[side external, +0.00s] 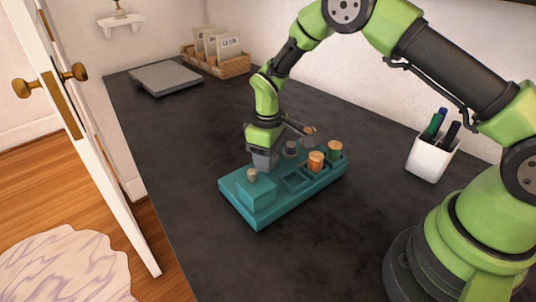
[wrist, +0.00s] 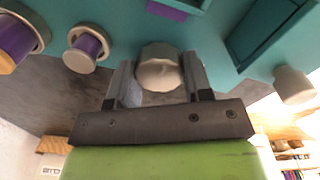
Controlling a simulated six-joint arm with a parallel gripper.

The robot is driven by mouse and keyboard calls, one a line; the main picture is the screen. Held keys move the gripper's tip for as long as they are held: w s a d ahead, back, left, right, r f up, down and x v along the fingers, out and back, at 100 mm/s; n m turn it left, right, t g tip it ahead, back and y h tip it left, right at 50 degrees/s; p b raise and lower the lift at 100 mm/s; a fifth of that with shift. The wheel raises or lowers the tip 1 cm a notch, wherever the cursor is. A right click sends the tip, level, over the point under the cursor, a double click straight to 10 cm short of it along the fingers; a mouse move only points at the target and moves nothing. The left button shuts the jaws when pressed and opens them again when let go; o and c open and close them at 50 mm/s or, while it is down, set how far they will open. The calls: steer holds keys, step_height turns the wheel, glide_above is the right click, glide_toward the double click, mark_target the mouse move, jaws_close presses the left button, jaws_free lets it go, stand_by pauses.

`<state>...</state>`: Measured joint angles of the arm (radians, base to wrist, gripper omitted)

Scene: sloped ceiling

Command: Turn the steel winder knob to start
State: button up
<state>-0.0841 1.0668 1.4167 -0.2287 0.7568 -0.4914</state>
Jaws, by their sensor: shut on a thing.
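A teal unit (side external: 262,215) sits on the dark worktop, with a raised block at its near left end. In the wrist view, a pale round knob with a faceted rim, the steel winder knob (wrist: 160,70), stands between my fingers. My gripper (wrist: 158,84) is shut on it, one finger on each side. In the side view my gripper (side external: 264,160) points down behind the raised block and hides the held knob. A second small pale knob (side external: 252,174) stands on the raised block; a pale knob also shows at the right in the wrist view (wrist: 293,85).
A white pen cup (side external: 430,158) is right, a grey flat case (side external: 166,78) and file box (side external: 216,62) behind. The worktop's front is clear.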

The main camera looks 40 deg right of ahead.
steer(key=m, duration=0.4)
steer(key=shift+m, duration=0.3)
steer(key=m, duration=0.4)
steer(key=shift+m, duration=0.3)
steer(key=m, duration=0.4)
steer(key=shift+m, duration=2.4)
steer(key=o, duration=0.9)
steer(key=shift+o, duration=0.2)
step_height(320, 180, up, 10)
